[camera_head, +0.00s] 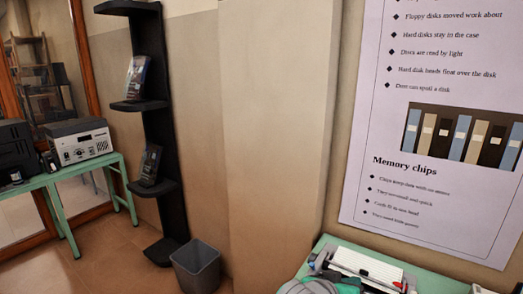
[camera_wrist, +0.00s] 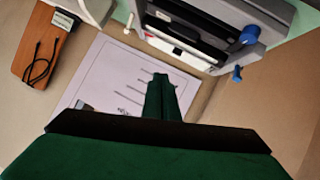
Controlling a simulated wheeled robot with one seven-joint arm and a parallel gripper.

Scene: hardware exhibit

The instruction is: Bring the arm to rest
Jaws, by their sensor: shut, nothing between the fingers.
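My gripper (camera_wrist: 160,80) shows in the wrist view as dark green fingers pressed together, with a dark bar and a broad green body below. The fingers are shut with nothing between them. They overlap a white printed sheet (camera_wrist: 90,75) in the picture; I cannot tell how far away it is. At the bottom edge of the head view is a grey-green rounded shape, cut off by the frame, which may be part of my arm.
A green table (camera_head: 436,284) at lower right holds a white device (camera_head: 368,265). A black shelf (camera_head: 155,130), a grey bin (camera_head: 196,268) and a green bench (camera_head: 78,171) stand left. The wrist view shows a grey device with blue knobs (camera_wrist: 249,35) and a brown board (camera_wrist: 35,65) with a black cable.

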